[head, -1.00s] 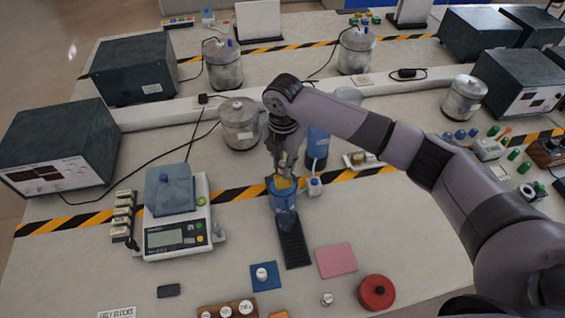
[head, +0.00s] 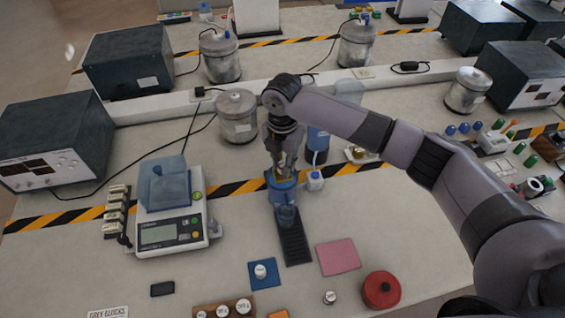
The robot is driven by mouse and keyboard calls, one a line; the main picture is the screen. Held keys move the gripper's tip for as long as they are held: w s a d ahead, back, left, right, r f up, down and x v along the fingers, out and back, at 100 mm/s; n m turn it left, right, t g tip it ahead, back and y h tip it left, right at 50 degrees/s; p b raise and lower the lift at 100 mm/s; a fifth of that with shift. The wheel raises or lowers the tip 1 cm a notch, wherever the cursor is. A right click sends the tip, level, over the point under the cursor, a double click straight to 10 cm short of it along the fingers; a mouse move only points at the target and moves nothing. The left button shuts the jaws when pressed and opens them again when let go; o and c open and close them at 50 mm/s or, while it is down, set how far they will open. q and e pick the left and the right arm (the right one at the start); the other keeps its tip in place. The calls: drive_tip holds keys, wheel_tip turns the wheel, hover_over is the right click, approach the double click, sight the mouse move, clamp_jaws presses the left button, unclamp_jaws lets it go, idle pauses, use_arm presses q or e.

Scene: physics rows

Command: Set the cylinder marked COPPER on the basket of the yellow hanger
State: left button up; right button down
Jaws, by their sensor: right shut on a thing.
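My right gripper (head: 281,166) points down over a blue vessel (head: 283,192) near the middle of the bench. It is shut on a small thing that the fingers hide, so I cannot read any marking. A small yellow part (head: 283,178), perhaps of the yellow hanger, shows at the vessel's top just below the fingers. I cannot tell whether the held thing touches it. No COPPER label is readable. A small pale cylinder (head: 260,270) stands on a blue mat (head: 270,282), and several stand in a wooden block (head: 217,312). My left gripper is out of view.
A balance (head: 165,237) stands at left, a blue bottle (head: 317,145) and a small white bottle (head: 315,180) close at right. A pink mat (head: 338,257) and a red round container (head: 381,290) lie nearer.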

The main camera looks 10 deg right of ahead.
drive_tip(key=shift+f, duration=0.35)
idle(0.3)
drive_tip(key=c, duration=1.3)
unclamp_jaws()
drive_tip(key=shift+c, duration=0.2)
drive_tip(key=shift+o, duration=0.2)
drive_tip(key=shift+o, duration=1.3)
drive_tip(key=shift+r, duration=0.1)
wheel_tip(320, 180, up, 8)
drive_tip(key=p, duration=0.8)
